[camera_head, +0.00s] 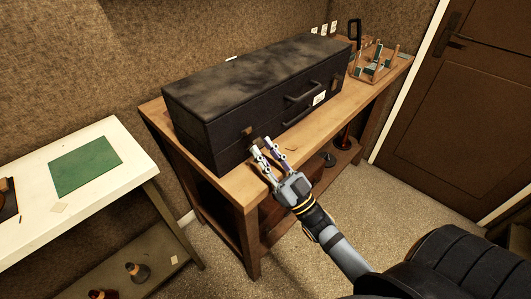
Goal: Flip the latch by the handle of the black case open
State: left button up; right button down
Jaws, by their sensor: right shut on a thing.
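The long black case (215,110) lies closed on the wooden workbench, its front facing the room. A dark handle (300,91) sits on its front. A small brass-coloured latch (247,131) shows at the left part of the front, and another latch (334,82) shows to the right of the handle. My right gripper (260,141) is at the lower front of the case, just below the left latch. It is shut on a small part there, apparently the left latch; the fingertips partly hide the contact. My left gripper is out of view.
The wooden workbench (230,188) has a narrow free strip before the case. A wooden rack with small tools (375,66) stands at its right end. A white table (110,190) with a green mat (85,166) is at left. A brown door (455,115) is at right.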

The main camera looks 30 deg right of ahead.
jog(key=shift+f, duration=0.1)
jog(key=c, duration=1.1)
grip_release()
jog(key=v, duration=0.7)
jog(key=shift+s+d+f, duration=0.1)
jog(key=shift+s, duration=0.1)
